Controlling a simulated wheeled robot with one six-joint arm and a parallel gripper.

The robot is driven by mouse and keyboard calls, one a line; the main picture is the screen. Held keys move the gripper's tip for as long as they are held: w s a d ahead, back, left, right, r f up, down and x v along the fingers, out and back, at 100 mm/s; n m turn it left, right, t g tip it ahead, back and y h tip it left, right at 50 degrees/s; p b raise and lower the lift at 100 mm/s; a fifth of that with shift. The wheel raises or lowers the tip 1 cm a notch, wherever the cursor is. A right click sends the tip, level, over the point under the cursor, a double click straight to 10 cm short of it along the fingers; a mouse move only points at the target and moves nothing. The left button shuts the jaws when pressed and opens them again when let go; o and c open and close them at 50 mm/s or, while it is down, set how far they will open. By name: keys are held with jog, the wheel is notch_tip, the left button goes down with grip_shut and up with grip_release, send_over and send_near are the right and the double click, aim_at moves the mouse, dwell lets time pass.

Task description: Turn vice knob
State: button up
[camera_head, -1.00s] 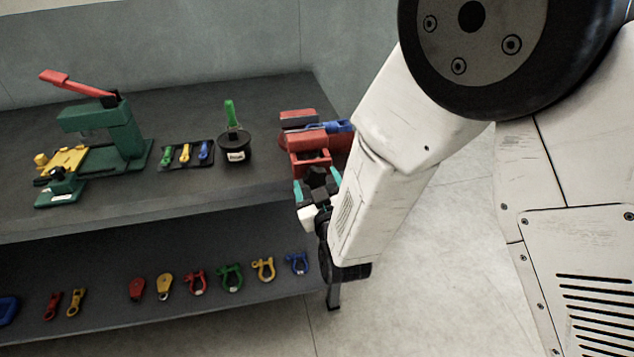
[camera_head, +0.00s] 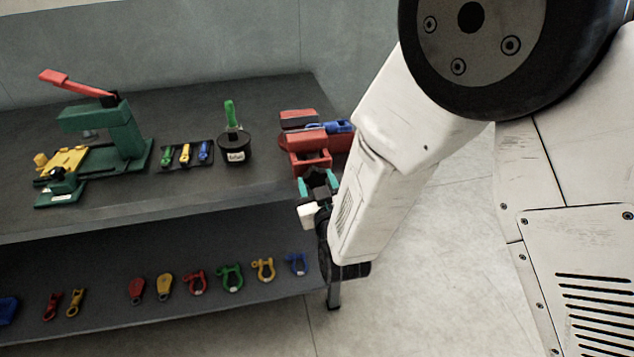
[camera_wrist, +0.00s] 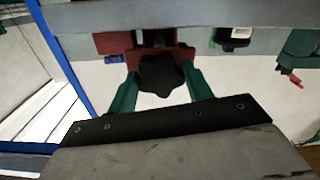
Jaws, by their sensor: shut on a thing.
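The red vice (camera_head: 308,150) stands at the right end of the dark bench top, with a blue part (camera_head: 338,126) between its jaws. Its red body also shows in the wrist view (camera_wrist: 113,43). The dark lobed vice knob (camera_wrist: 161,75) faces the wrist camera, between the two teal fingers of my gripper (camera_wrist: 160,88). My gripper (camera_head: 318,184) is shut on the knob at the vice's front, by the bench edge. In the head view the knob is small and partly hidden by the fingers.
On the bench (camera_head: 200,205) stand a green press (camera_head: 122,130) with a red lever, a small tray of coloured tools (camera_head: 187,153) and a black pot (camera_head: 234,146). Coloured shackles (camera_head: 231,277) lie on the lower shelf. The floor right of the bench is clear.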

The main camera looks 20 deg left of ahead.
jog(key=m, duration=0.9)
jog(key=shift+m, duration=0.3)
jog(key=m, duration=0.4)
jog(key=shift+f+m, duration=0.1)
jog(key=shift+m, duration=0.2)
jog(key=m, duration=0.4)
jog(key=shift+s+m, duration=0.1)
jog(key=shift+m, duration=0.2)
jog(key=m, duration=1.3)
jog(key=shift+f, duration=0.1)
jog(key=shift+m, duration=2.4)
